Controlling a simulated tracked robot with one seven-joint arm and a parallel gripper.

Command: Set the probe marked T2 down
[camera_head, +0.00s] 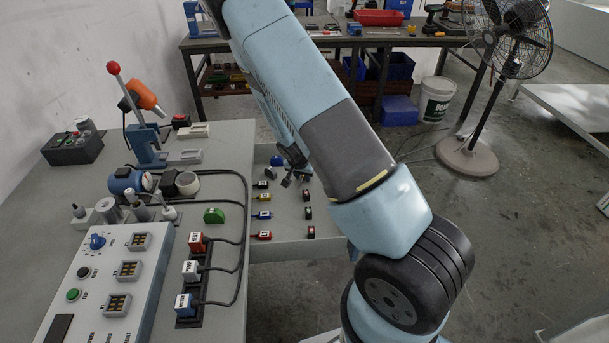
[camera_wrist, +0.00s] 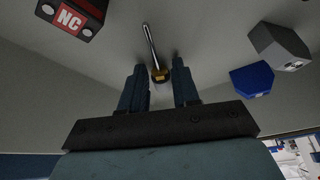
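My gripper (camera_wrist: 159,64) shows in the wrist view with its two dark blue fingers apart. A slim metal rod with a brass-coloured base (camera_wrist: 160,75) shows between and just beyond the fingertips, with gaps visible on both sides. I cannot read a T2 mark on it, nor tell whether it is the probe.
In the wrist view, a red-and-black block marked NC (camera_wrist: 70,17) is at upper left, and grey (camera_wrist: 279,46) and blue (camera_wrist: 252,79) blocks are at right. In the head view, a control panel (camera_head: 112,262), a lever press (camera_head: 148,140) and labelled plugs (camera_head: 190,270) crowd the table.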

